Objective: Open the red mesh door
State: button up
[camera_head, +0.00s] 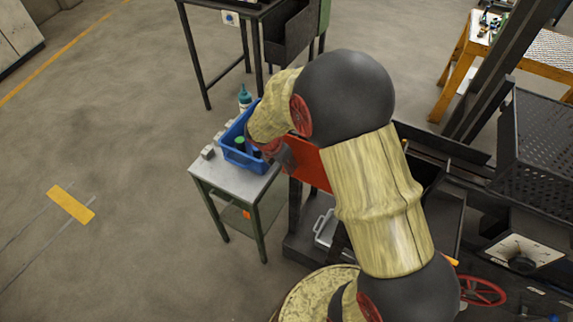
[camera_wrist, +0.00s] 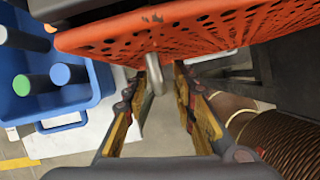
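The red mesh door (camera_wrist: 210,28) spans the top of the wrist view, seen close up and at a slant. A grey metal handle (camera_wrist: 155,75) sticks out from its near edge. My gripper (camera_wrist: 160,78) is open, with one finger on each side of the handle. I see a gap on both sides, though contact at the tips is hard to tell. In the head view a red panel of the door (camera_head: 312,166) shows beside my arm, which hides much of the door and most of my gripper.
A blue bin (camera_head: 240,158) with bottles stands on a small metal table (camera_head: 232,176) just left of the door; the bin also shows in the wrist view (camera_wrist: 80,95). A coiled brown part (camera_wrist: 275,140) lies at lower right there. The floor at left is clear.

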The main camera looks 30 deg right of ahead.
jog(key=shift+c, duration=0.7)
grip_shut()
